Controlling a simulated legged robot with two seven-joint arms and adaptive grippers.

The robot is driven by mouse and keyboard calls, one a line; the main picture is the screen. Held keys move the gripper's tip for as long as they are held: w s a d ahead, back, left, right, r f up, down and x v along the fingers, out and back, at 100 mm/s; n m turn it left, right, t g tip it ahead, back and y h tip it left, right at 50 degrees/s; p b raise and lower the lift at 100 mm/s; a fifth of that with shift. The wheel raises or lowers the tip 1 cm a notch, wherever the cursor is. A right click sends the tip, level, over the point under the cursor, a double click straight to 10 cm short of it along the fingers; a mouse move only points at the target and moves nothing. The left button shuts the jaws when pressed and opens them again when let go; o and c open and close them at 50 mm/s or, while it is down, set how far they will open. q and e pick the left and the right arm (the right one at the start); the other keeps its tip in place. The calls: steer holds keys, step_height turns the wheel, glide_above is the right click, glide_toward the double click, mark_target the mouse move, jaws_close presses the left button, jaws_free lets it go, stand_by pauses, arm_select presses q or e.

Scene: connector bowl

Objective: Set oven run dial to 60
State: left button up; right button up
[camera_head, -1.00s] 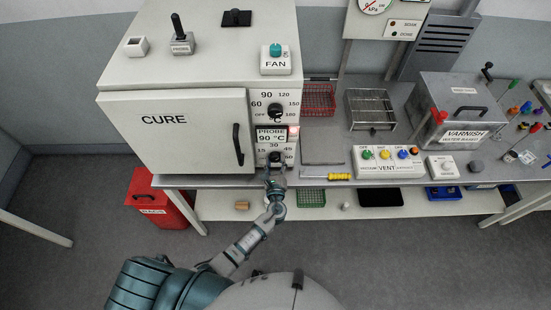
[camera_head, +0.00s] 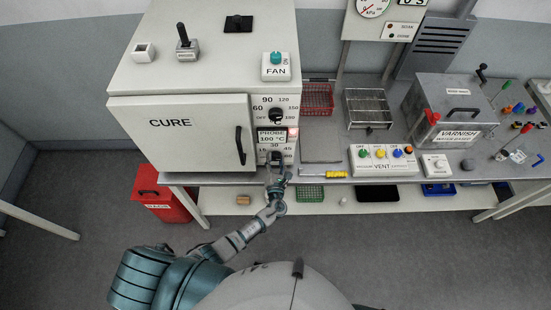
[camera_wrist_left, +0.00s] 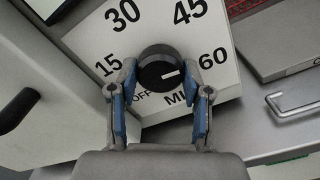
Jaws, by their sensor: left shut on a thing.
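The white CURE oven (camera_head: 190,60) stands at the left of the bench. Its run dial (camera_head: 276,156) is the lower black knob on the front panel, partly hidden by my gripper in the head view. My left gripper (camera_head: 277,168) is shut on this dial. In the left wrist view, the fingers of my left gripper (camera_wrist_left: 158,78) are on either side of the black dial (camera_wrist_left: 158,58). The scale around it reads OFF, 15, 30, 45 and 60. The white mark on the knob lies to its right, roughly toward the 60 (camera_wrist_left: 213,58). My right gripper is not in view.
The upper temperature dial (camera_head: 276,116) and the probe display (camera_head: 272,136), reading 100 °C, are above. The oven door handle (camera_head: 240,146) is left of the panel.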

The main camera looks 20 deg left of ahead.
arm_select(q)
steer(key=m, duration=0.3)
steer(key=shift+s+f, duration=0.2)
steer(key=shift+f, duration=0.2)
steer(key=shift+m, duration=0.5)
steer(key=o, duration=1.2)
steer(key=shift+c, duration=0.2)
steer(key=shift+w+r, duration=0.15)
steer(key=shift+r, duration=0.1)
steer(key=v, duration=1.2)
